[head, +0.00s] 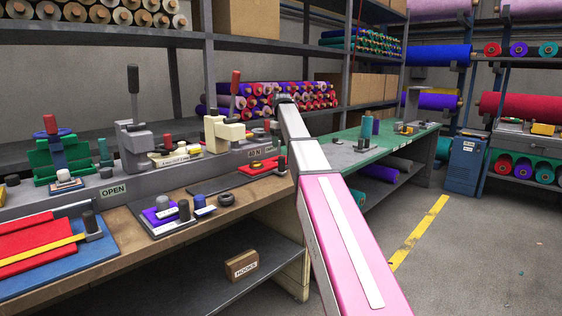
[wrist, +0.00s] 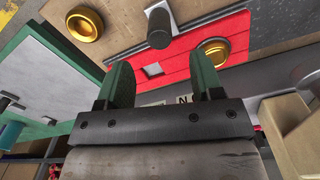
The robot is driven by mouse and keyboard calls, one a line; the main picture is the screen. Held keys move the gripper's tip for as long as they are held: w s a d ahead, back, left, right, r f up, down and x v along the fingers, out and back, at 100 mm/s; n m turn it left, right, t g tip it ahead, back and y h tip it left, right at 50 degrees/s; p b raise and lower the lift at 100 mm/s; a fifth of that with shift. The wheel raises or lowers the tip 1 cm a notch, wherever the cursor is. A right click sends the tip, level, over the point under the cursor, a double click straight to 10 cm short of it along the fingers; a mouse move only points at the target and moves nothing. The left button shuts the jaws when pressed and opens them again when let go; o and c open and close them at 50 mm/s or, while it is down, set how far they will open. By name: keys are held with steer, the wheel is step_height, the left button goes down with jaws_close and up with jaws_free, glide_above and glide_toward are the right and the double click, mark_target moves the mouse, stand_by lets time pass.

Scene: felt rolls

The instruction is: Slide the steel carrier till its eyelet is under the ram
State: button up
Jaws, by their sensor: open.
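In the wrist view my gripper (wrist: 160,66) is open, its two green fingers wide apart with nothing gripped. Between and beyond the fingers lies a red plate (wrist: 180,65) with a pale square opening. A dark round post (wrist: 160,28) stands at its far edge, beyond the fingertips and apart from them. A brass eyelet-like ring (wrist: 215,50) sits on the red plate at right. I cannot tell for sure which part is the steel carrier. A grey metal rod end (wrist: 308,78) at the right edge may be the ram. In the head view my gripper is hidden by my arm.
A brass cup (wrist: 85,25) stands at upper left of the wrist view. In the head view a cream press (head: 222,130) and a grey lever press (head: 133,140) stand along the bench (head: 180,235). A green-topped table (head: 345,152) lies behind my arm.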

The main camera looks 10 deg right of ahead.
mark_target(282, 157)
steer(key=shift+w+r, duration=0.2)
steer(key=shift+w, duration=0.05)
step_height(282, 157, down, 11)
steer(key=shift+r, duration=0.2)
